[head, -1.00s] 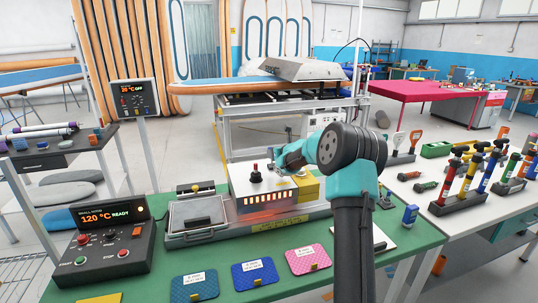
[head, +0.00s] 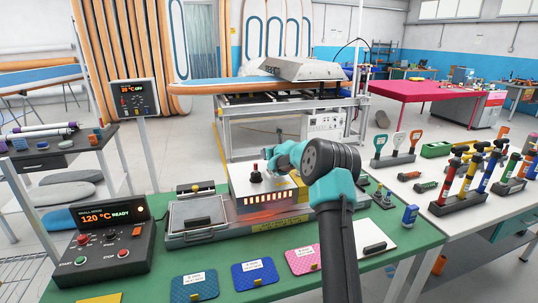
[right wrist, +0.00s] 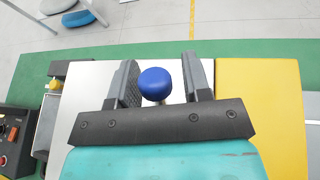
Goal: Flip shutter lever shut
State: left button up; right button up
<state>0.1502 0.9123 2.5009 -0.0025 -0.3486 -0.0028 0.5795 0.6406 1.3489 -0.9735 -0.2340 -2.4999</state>
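A blue round knob (right wrist: 155,83), likely the shutter lever's handle, shows in the right wrist view with part of a thin shaft below it. My right gripper (right wrist: 160,62) is open, with one finger on each side of the knob. The knob looks nearer the left finger; I cannot tell whether they touch. In the head view my right arm reaches over the white heater box (head: 268,199), and its wrist hides the blue knob and most of the fingers. My left gripper is not in view.
A red-topped black knob (head: 255,172) stands on the white box. The control box (head: 103,248) reads 120 °C READY. Blue and pink patches (head: 255,274) lie along the green table's front (head: 225,290).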

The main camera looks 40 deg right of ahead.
grip_shut()
jog(key=shift+s+a+r+t, duration=0.1)
jog(key=shift+s+t, duration=0.05)
jog(key=shift+t, duration=0.25)
jog(key=shift+s+a+r+n+t+h, duration=0.15)
jog(key=shift+s+r+t+h, duration=0.2)
jog(key=shift+t, duration=0.4)
jog(key=shift+s+a+r+n+t+h, duration=0.15)
jog(key=shift+s+t+h, duration=0.2)
jog(key=shift+t, duration=0.4)
